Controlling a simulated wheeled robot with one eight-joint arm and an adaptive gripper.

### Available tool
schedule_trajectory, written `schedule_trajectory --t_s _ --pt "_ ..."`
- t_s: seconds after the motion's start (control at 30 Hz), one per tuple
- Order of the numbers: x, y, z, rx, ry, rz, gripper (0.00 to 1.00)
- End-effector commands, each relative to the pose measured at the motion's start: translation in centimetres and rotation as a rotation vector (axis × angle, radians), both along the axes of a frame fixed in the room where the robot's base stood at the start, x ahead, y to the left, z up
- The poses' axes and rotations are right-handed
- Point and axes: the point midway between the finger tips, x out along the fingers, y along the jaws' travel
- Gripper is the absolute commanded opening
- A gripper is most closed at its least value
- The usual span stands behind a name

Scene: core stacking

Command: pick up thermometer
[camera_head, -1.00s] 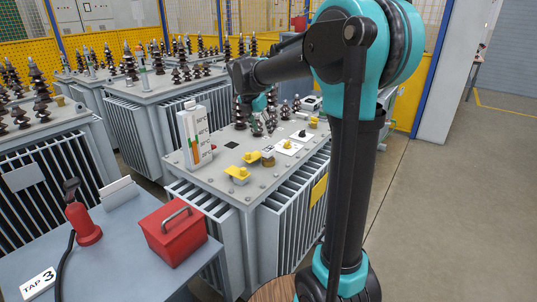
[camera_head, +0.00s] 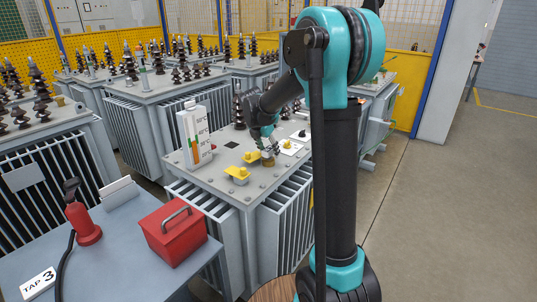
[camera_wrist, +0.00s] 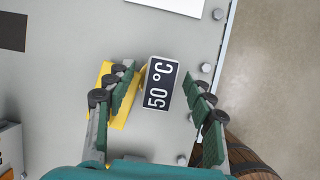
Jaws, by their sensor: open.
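The thermometer (camera_wrist: 160,84) shows in the wrist view as a small dark display face with a light edge, reading "50 °C". It sits on the grey transformer top (camera_head: 215,170), near its right edge. My gripper (camera_wrist: 159,76) is open, with one green-padded finger on each side of the thermometer.
A yellow fitting (camera_wrist: 121,98) lies close by the left finger, and another yellow fitting (camera_head: 238,174) is nearer the front. A tall white scale panel (camera_head: 196,135) stands left on the top. A white plate (camera_head: 290,147) lies behind. A red box (camera_head: 174,232) is on the front table.

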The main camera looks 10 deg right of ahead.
Motion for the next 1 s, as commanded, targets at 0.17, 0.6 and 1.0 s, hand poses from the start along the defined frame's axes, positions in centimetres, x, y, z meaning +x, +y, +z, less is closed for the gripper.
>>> schedule_trajectory --t_s 0.17,0.6,1.0 --pt "-0.01 -0.01 0.0 0.0 0.0 0.0 0.52" --pt "-0.02 0.0 0.03 0.0 0.0 0.0 0.0" --pt "-0.02 0.0 0.82 0.0 0.0 0.0 0.0"
